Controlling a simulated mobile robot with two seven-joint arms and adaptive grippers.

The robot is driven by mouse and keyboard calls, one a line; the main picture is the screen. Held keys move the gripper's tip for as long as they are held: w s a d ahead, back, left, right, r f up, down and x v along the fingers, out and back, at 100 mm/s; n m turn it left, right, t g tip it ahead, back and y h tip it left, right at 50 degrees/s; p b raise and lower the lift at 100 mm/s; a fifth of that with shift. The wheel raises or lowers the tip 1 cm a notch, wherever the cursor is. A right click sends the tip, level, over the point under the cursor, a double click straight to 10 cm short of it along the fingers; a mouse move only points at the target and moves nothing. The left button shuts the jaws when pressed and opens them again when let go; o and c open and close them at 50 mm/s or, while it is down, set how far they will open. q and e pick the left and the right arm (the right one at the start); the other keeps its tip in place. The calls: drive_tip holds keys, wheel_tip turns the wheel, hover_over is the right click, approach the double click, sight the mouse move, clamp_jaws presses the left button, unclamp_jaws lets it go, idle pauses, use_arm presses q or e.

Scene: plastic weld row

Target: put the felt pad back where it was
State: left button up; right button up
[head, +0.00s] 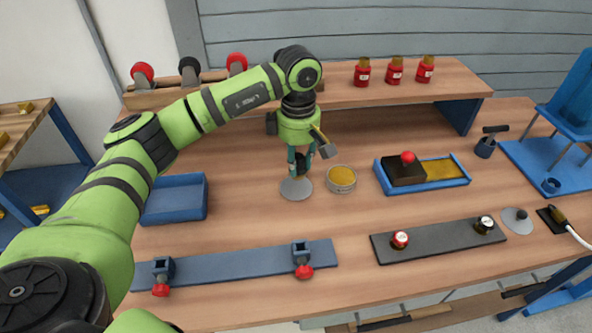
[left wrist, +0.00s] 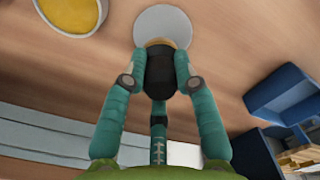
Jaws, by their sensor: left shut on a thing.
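My left gripper (head: 301,168) is at mid-table, pointing down, with its fingers shut around a dark rounded handle (left wrist: 160,70). A pale grey disc (head: 295,189) lies just beneath the handle. It also shows beyond the handle in the left wrist view (left wrist: 163,22). I cannot tell whether handle and disc are one piece, or whether the disc touches the table. A similar grey disc with a dark knob (head: 516,220) stands at the right. I cannot tell by looks which thing is the felt pad. My right gripper is not in view.
A round tin with yellow filling (head: 341,179) stands close right of the gripper. A blue tray (head: 464,182) holds a dark red-knobbed block. An open blue bin (head: 174,200) is at the left.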

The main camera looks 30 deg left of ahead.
use_arm(q)
drive_tip(key=shift+s+a+f, duration=0.15)
drive_tip(key=shift+a, duration=0.05)
wheel_tip(320, 180, down, 4)
drive_tip(key=shift+r+p, duration=0.1)
drive_tip(key=shift+p, duration=0.4)
drive_tip(key=shift+f, duration=0.25)
drive_tip(key=o, duration=1)
